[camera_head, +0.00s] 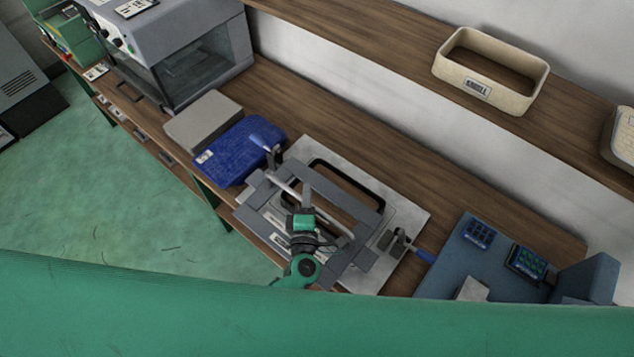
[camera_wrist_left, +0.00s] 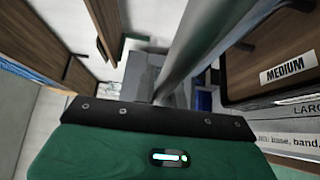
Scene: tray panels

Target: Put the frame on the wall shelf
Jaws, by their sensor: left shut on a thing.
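My left gripper (camera_head: 306,200) reaches down over a grey clamping fixture (camera_head: 338,187) on the bench. It is shut on a pale grey bar (camera_head: 334,222) with a rounded end, which looks like one side of the frame. In the left wrist view the bar (camera_wrist_left: 205,45) runs close up past the gripper; the gripper hides part of it. I cannot tell if it is clear of the fixture. The wall shelf (camera_head: 395,38) runs along the wall behind. It bears a beige rounded, open frame-like piece (camera_head: 453,77) with a label. My right gripper is not in view.
Blue-handled clamps stand at the fixture's back left (camera_head: 266,146) and right (camera_head: 405,246). A blue-grey stand (camera_head: 465,262) is at the right. The shelf is bare left of the beige piece.

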